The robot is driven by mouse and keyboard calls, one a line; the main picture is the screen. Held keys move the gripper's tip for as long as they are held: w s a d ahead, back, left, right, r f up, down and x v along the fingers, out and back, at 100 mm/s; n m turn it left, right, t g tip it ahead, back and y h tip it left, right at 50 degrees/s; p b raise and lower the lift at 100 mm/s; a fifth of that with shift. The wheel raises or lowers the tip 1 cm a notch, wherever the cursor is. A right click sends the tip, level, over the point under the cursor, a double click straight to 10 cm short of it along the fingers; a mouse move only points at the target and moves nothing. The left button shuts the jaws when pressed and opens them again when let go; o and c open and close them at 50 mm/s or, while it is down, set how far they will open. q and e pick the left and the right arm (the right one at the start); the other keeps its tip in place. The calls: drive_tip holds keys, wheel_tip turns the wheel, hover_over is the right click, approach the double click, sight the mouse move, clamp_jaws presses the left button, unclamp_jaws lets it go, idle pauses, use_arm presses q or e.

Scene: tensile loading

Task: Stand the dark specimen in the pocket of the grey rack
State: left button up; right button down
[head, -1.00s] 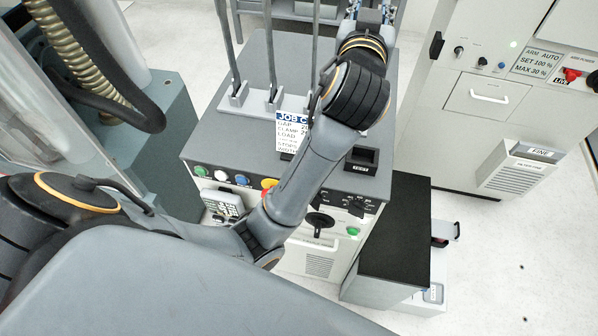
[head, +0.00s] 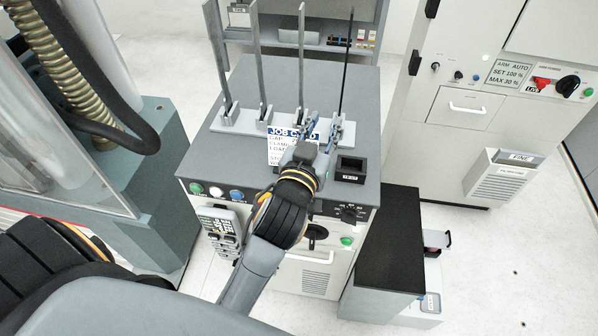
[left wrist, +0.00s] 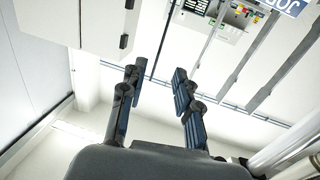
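The dark specimen (head: 346,62) is a thin black bar. It stands upright at the right end of a pale grey rack (head: 235,124) on the grey cabinet. Three grey bars stand to its left in the rack. A dark square block marked TEST (head: 351,176), with an opening in its top, sits in front of the rack. My left gripper (head: 321,127) is open and empty, low at the rack's right end, close to the dark specimen's foot. In the left wrist view a thin dark bar (left wrist: 165,38) shows beyond and between the open fingers (left wrist: 157,78). My right gripper is out of view.
A job card (head: 284,131) stands behind my left wrist, partly hidden. The cabinet front has buttons and a hanging keypad (head: 220,232). A black-topped unit (head: 388,240) stands at right. A white control cabinet (head: 470,100) stands farther right. The cabinet top behind the rack is clear.

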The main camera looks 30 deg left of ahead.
use_arm(q)
drive_tip(key=s+a+f+h, duration=0.1)
drive_tip(key=s+f, duration=0.4)
drive_tip(key=s, duration=0.2)
drive_tip(key=s+d+f+m+g+h+b, duration=0.1)
drive_tip(key=s+f+g+b, duration=0.15)
drive_tip(key=f, duration=1.25)
drive_tip(key=s+d+f+m+g+b, duration=0.1)
drive_tip(key=s+d+f+g+b, duration=0.15)
drive_tip(key=f, duration=1.25)
drive_tip(key=s+d+f+m+g+h+b, duration=0.1)
drive_tip(key=s+f+g+b, duration=0.15)
drive_tip(key=f, duration=1.25)
drive_tip(key=s+a+f+g+b, duration=0.2)
drive_tip(key=s+f+g, duration=0.1)
drive_tip(key=s+f, duration=0.55)
drive_tip(key=s+a+f+g+b, duration=0.2)
drive_tip(key=s+f, duration=0.3)
drive_tip(key=f, duration=0.7)
drive_tip(key=s+a+f+g+b, duration=0.1)
drive_tip(key=s+a+f, duration=0.1)
drive_tip(key=s+f, duration=0.1)
drive_tip(key=s+a+f+g+b, duration=0.1)
drive_tip(key=s+f+g, duration=0.1)
drive_tip(key=s, duration=0.4)
drive_tip(key=s+a+f+g+y+b, duration=0.1)
drive_tip(key=s+a+f, duration=0.1)
drive_tip(key=s+f, duration=0.2)
drive_tip(key=shift+s+a+m, duration=0.3)
drive_tip(key=shift+s, duration=0.35)
